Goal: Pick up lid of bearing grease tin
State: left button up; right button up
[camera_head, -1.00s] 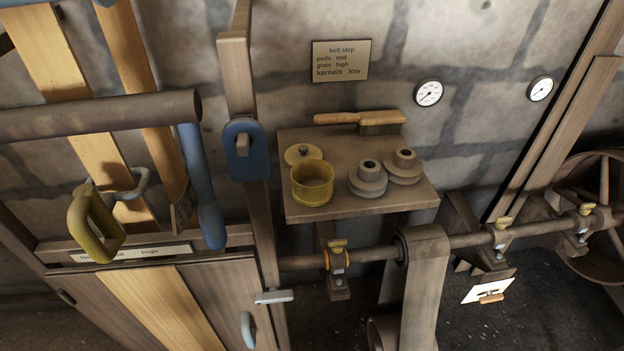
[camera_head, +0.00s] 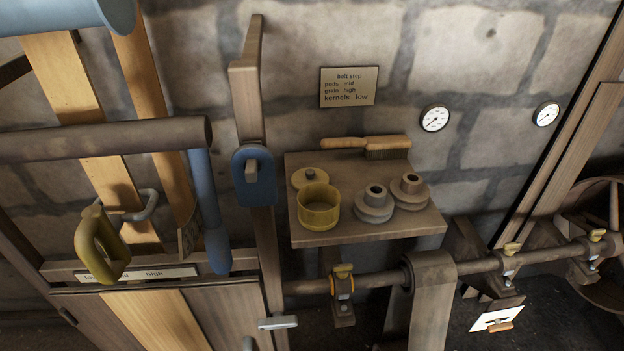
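The yellow grease tin (camera_head: 319,207) stands open on a small wooden shelf (camera_head: 330,238). Its round yellow lid (camera_head: 308,178), with a small knob on top, lies behind the tin toward the left and is partly hidden by the tin's rim. Neither of my grippers shows in the head view, so nothing is seen near the lid or the tin.
Two grey stepped pulleys (camera_head: 374,204) (camera_head: 409,191) stand right of the tin. A brush (camera_head: 367,146) lies along the shelf's back edge. A wooden post with a blue plate (camera_head: 253,176) rises left of the shelf. A shaft (camera_head: 375,283) runs below it.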

aim_at(302, 177)
jog(key=k+j+u, duration=0.15)
jog(key=k+j, duration=0.65)
